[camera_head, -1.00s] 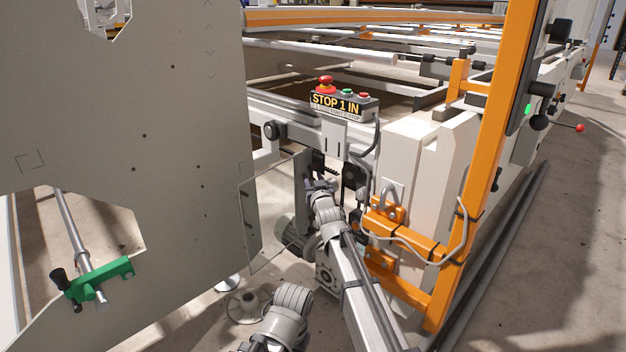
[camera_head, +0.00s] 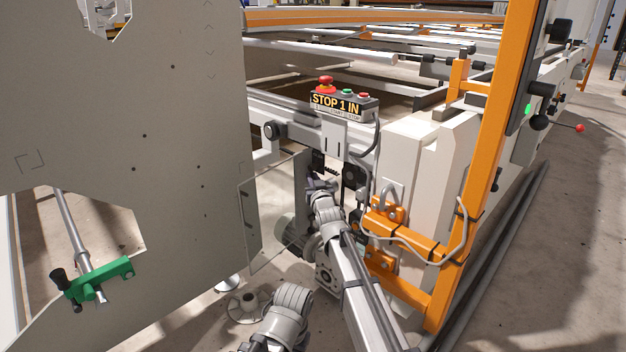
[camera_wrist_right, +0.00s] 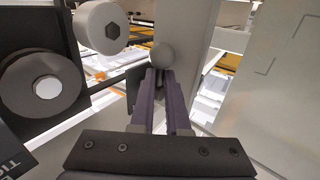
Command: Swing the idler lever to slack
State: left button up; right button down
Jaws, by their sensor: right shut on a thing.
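The idler lever shows in the right wrist view as a grey ball knob (camera_wrist_right: 163,57) just past my fingertips; the rest of it is hidden by the fingers. My right gripper (camera_wrist_right: 164,78) has its two purple fingers shut on the lever just by this knob. In the head view my right gripper (camera_head: 318,184) reaches in beside the clear guard panel, below the stop box; the lever is too small and covered to make out there. My left gripper is not in view.
A black plate with a round roller (camera_wrist_right: 45,88) and a white roller (camera_wrist_right: 102,26) sit left of my fingers. The clear guard panel (camera_head: 268,225) stands close left of my arm, and the orange frame (camera_head: 483,150) rises on the right. A stop box (camera_head: 343,104) is above.

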jog(key=shift+r, duration=0.1)
jog(key=p, duration=0.1)
jog(key=g+p, duration=0.1)
jog(key=p, duration=0.1)
jog(key=shift+s+d+r+n, duration=0.1)
jog(key=shift+r+n, duration=0.2)
jog(key=shift+n, duration=0.1)
jog(key=shift+s+d+r+n+g+h+p, duration=0.1)
jog(key=shift+r+n+g+h+p, duration=0.3)
jog(key=shift+n+g+h+p, duration=1.45)
jog(key=shift+s+d+r+m+g+y+p, duration=0.1)
jog(key=shift+r+m+g+y+p, duration=0.5)
jog(key=shift+p, duration=2.9)
jog(key=shift+s+d+r+n+g+h+p, duration=0.15)
jog(key=shift+n+g+h+p, duration=1.05)
jog(key=shift+p, duration=1.45)
jog(key=shift+m+g, duration=0.35)
jog(key=shift+g, duration=0.1)
jog(key=c, duration=0.9)
grip_release()
jog(key=shift+a+r, duration=0.1)
